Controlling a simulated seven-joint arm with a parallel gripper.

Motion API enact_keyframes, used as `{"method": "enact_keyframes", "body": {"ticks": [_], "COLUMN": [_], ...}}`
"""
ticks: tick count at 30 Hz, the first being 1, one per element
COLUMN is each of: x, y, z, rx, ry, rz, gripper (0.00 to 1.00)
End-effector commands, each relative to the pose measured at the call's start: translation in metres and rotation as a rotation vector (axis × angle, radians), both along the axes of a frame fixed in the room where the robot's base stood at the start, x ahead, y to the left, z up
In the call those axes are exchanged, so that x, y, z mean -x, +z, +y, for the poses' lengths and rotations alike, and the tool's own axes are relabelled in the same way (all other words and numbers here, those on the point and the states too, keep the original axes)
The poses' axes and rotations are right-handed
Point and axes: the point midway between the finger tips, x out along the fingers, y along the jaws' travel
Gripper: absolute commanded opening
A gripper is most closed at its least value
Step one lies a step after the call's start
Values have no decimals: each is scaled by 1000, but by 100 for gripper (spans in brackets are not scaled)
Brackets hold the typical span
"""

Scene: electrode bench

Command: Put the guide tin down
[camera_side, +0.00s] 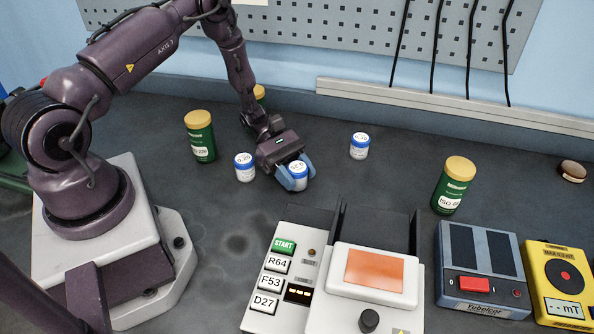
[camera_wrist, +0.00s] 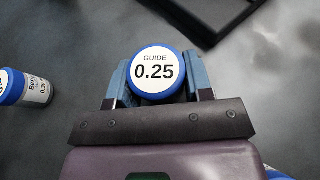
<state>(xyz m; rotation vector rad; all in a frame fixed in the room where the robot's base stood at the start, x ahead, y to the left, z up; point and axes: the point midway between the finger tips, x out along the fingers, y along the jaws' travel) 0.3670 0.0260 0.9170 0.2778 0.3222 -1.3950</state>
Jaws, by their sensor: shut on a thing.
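The guide tin (camera_side: 298,177) is a small white tin with a blue rim. Its white top, marked "GUIDE 0.25", faces the camera in the wrist view (camera_wrist: 154,72). My gripper (camera_side: 293,178) is shut on it, with one blue finger on each side, and it also shows in the wrist view (camera_wrist: 155,80). The tin looks upright and low over the dark bench (camera_side: 225,235). I cannot tell whether its base touches the bench.
One similar blue-lidded tin (camera_side: 245,168) stands close left of my gripper, another (camera_side: 360,147) behind right. Green jars with yellow lids stand left (camera_side: 200,140) and right (camera_side: 452,188). A machine with an orange panel (camera_side: 375,270) stands in front. Bare bench lies between.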

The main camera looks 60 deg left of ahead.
Motion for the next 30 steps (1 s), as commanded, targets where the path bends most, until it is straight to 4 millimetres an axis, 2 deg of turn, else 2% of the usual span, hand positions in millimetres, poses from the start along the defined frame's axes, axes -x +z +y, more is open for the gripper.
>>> {"method": "enact_keyframes", "body": {"ticks": [5, 6, 9, 17, 22, 30], "x": [0, 0, 0, 0, 0, 8], "y": [-3, -3, -3, -2, 12, 29], "z": [0, 0, 0, 0, 1, 48], "rx": [1, 0, 0, -1, -3, -2], "ry": [0, 0, 0, 0, -1, 3], "rz": [-1, -1, 0, 0, -1, 0], "gripper": [20, 54, 73, 73, 73, 73]}}
